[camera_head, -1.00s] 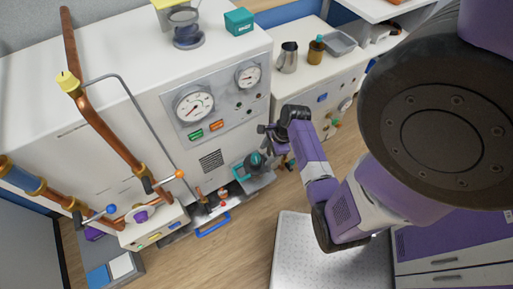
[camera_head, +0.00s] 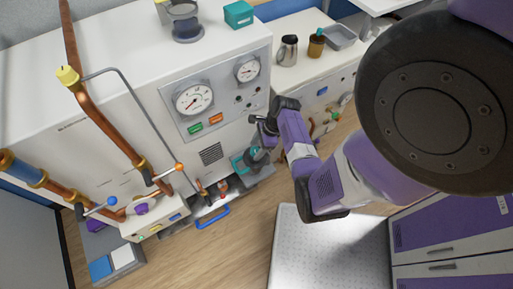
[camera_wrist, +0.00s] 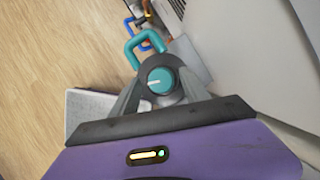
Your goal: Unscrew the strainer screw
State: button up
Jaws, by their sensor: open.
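A teal round cap with a white line (camera_wrist: 160,80) sits in a dark round body (camera_wrist: 146,66) in the wrist view; it may be the strainer screw, but I cannot tell for sure. A teal loop handle (camera_wrist: 140,46) stands just beyond it. My gripper (camera_wrist: 161,86) is open, with one grey finger on each side of the cap; contact is not clear. In the head view my gripper (camera_head: 262,131) is at the front of the white machine, just above the dark and teal part (camera_head: 256,155), and partly hides it.
The white machine (camera_head: 120,90) with two gauges (camera_head: 193,99) stands close behind my gripper. Copper pipes (camera_head: 105,127) run at left. A blue handle (camera_head: 213,217) sticks out low in front. A second cabinet (camera_head: 310,75) carries a metal jug (camera_head: 288,50).

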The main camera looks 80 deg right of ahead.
grip_shut()
dwell(0.4)
jog(key=n+y, duration=0.1)
jog(key=n, duration=0.1)
jog(key=shift+w+d+n, duration=0.1)
jog(key=shift+d+n, duration=0.05)
jog(key=shift+n, duration=0.25)
jog(key=shift+n+g+y, duration=0.5)
jog(key=shift+n+g, duration=0.2)
jog(key=shift+n, duration=0.9)
